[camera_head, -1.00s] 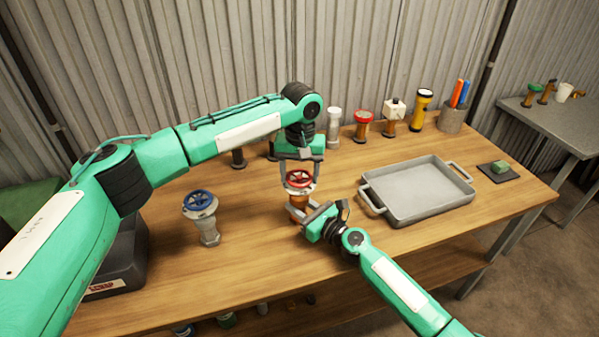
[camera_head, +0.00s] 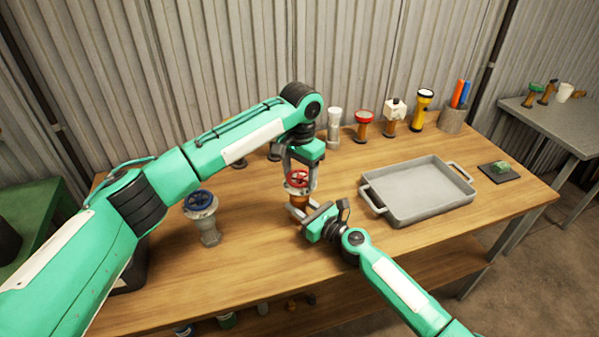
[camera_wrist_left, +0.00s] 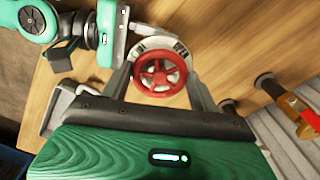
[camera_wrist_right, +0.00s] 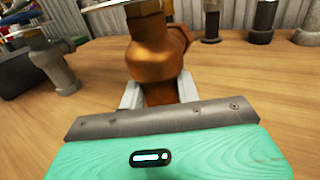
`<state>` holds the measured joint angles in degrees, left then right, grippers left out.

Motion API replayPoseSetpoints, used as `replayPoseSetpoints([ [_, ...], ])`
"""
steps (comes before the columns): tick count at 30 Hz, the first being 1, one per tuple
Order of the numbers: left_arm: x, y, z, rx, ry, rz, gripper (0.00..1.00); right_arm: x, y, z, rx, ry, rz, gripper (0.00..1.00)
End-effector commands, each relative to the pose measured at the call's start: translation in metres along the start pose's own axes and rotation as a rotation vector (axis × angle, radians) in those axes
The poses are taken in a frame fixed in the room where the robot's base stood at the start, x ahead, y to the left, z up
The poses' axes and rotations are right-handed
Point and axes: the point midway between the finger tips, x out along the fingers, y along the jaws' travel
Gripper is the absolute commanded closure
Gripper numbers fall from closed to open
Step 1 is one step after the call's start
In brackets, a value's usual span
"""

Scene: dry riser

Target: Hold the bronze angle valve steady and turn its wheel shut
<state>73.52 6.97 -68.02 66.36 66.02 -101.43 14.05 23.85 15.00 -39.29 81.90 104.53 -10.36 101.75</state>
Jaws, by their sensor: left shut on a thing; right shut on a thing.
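The bronze angle valve (camera_head: 299,199) stands upright on the wooden table, with a red handwheel (camera_head: 297,179) and a pale lettered collar on top. My left gripper (camera_head: 299,182) comes from above and is shut on the wheel. The left wrist view shows the wheel (camera_wrist_left: 160,76) between its fingers. My right gripper (camera_head: 305,213) comes from the lower right and is shut on the valve body below the wheel. The right wrist view shows the bronze body (camera_wrist_right: 155,60) between its fingers, with the wheel out of frame.
A blue-wheeled valve (camera_head: 201,205) stands to the left, close to my left arm. A grey tray (camera_head: 372,205) lies to the right. A red-topped valve (camera_head: 363,119), yellow flashlight (camera_head: 421,108) and pen cup (camera_head: 452,119) line the back. The front middle tabletop is clear.

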Motion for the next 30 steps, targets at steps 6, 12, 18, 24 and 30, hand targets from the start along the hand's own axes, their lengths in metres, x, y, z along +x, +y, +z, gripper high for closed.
replayPoseSetpoints([
  [6, -0.0005, -0.0003, 0.0, 0.039, 0.0, -0.001, 0.62, -0.0006, -0.0009, -0.0012, 0.0, 0.002, -0.002, 1.0],
  [12, -0.0007, -0.0005, 0.0, 0.045, 0.0, -0.001, 0.62, -0.0006, -0.0009, -0.0012, 0.0, 0.002, -0.002, 1.0],
  [18, -0.0008, -0.0005, 0.0, 0.045, 0.0, -0.001, 0.62, -0.0006, -0.0008, -0.0013, 0.0, 0.002, -0.001, 1.0],
  [24, -0.0005, -0.0004, 0.0, 0.044, 0.0, -0.001, 0.17, -0.0006, -0.0007, -0.0013, 0.0, 0.002, -0.001, 1.0],
  [30, -0.001, -0.0002, 0.0, 0.044, 0.0, -0.001, 0.17, -0.0005, -0.0005, -0.0013, 0.0, 0.002, -0.001, 1.0],
])
